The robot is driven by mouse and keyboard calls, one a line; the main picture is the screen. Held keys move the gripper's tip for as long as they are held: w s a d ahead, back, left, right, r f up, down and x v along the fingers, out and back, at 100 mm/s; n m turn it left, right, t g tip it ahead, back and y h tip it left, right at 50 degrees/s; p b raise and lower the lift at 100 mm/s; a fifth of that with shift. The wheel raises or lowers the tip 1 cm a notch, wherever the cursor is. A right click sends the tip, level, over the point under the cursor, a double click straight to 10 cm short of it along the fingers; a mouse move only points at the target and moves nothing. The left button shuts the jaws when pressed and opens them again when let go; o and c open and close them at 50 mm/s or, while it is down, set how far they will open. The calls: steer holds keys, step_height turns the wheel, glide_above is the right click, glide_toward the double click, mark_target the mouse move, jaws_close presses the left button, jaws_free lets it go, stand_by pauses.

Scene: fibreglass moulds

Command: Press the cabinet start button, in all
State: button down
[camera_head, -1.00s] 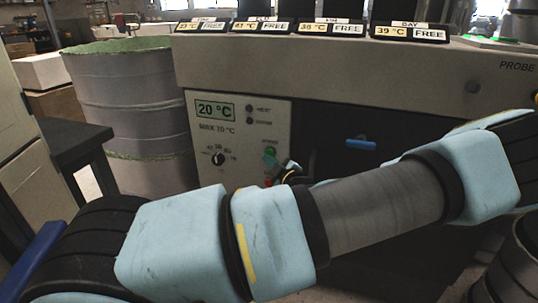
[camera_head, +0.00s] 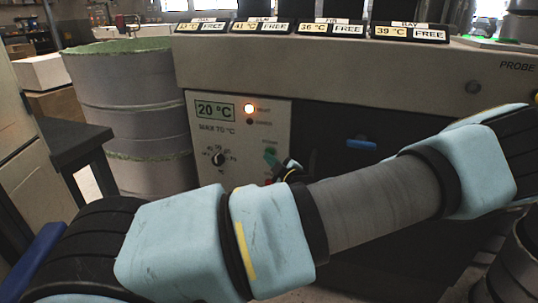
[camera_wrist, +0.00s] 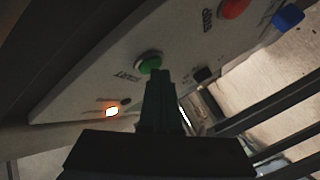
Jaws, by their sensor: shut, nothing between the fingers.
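The cabinet's control panel (camera_head: 235,135) faces me, with a display reading 20 °C and a dial (camera_head: 218,159) below. The green start button (camera_wrist: 149,63) is right at the tips of my gripper (camera_wrist: 158,76) in the wrist view. The fingers are shut and empty and cover the button's lower edge; I cannot tell whether they touch it. In the head view the green button (camera_head: 270,157) shows beside the gripper (camera_head: 281,170), which is partly hidden by my arm. The upper indicator lamp (camera_head: 249,108) glows orange, and it also glows in the wrist view (camera_wrist: 112,112). The lower lamp (camera_head: 250,121) is dark.
A red button (camera_wrist: 235,8) and a blue piece (camera_wrist: 288,17) are near the start button. A blue handle (camera_head: 361,144) is on the dark cabinet front. A large grey drum (camera_head: 130,100) stands left of the cabinet. A dark table (camera_head: 70,140) is at the left.

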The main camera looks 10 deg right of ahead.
stand_by(0.5)
steer(key=shift+s+a, duration=0.35)
steer(key=shift+s, duration=0.3)
steer(key=shift+s+a, duration=0.4)
steer(key=shift+s, duration=0.35)
steer(key=shift+s+a, duration=0.4)
steer(key=shift+s, duration=0.3)
steer(key=shift+s+a, duration=0.4)
steer(key=shift+s, duration=0.35)
